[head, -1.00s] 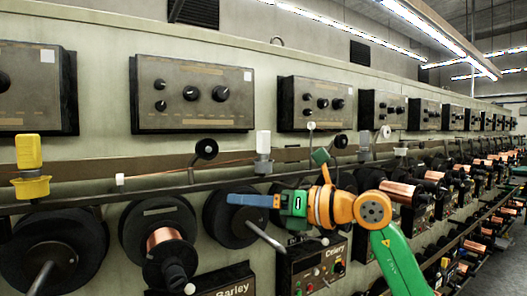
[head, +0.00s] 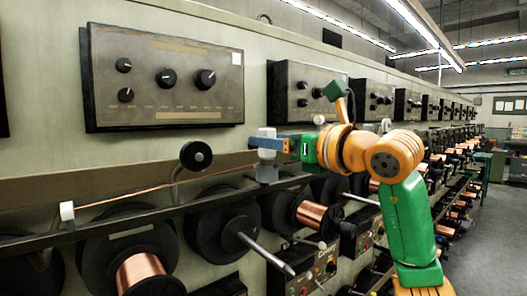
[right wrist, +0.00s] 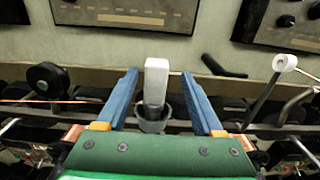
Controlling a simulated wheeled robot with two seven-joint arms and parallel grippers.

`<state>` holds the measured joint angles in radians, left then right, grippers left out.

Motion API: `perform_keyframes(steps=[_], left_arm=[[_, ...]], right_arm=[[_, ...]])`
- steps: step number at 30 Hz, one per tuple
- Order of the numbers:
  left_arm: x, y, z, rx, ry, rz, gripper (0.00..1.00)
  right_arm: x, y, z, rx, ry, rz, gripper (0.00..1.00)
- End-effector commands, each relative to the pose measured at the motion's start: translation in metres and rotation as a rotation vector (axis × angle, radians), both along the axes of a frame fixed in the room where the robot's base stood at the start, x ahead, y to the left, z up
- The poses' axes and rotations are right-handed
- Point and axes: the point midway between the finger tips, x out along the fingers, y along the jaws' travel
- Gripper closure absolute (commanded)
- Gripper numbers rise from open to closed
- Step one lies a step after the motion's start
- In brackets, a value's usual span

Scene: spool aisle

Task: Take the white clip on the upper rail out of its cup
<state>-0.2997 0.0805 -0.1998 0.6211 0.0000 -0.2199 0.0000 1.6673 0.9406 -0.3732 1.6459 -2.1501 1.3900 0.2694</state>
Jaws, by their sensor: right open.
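The white clip (head: 266,131) stands upright in its grey cup (head: 266,172) on the upper rail. In the right wrist view the clip (right wrist: 157,68) rises from the cup (right wrist: 152,125), its lower part inside. My right gripper (head: 262,143) comes in from the right at the height of the clip. Its two blue fingers (right wrist: 160,76) are open, one on each side of the clip, with a gap visible on both sides. My left gripper is not in view.
A copper wire (head: 150,190) runs left of the cup, past a black roller (head: 196,155). Black spools (head: 222,222) and a long spindle (head: 265,250) sit below. Control boxes (head: 165,78) line the wall above. The floor at right (head: 490,225) is clear.

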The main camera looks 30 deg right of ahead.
Motion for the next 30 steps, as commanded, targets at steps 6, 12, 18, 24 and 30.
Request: perform_keyframes(steps=[6,12,18,24,30], left_arm=[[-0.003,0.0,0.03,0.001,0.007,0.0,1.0],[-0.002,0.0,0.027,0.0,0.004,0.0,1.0],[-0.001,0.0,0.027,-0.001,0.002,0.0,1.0],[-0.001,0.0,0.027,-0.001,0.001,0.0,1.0],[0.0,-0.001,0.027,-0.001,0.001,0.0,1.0]], right_arm=[[0.039,0.008,0.003,0.002,0.004,0.003,0.31],[0.044,0.008,-0.001,0.001,0.001,0.001,0.31],[0.044,0.008,-0.001,0.001,0.001,0.002,0.72],[0.043,0.008,-0.001,0.001,0.0,0.002,1.0],[0.043,0.008,-0.001,0.001,0.0,0.002,1.0]])
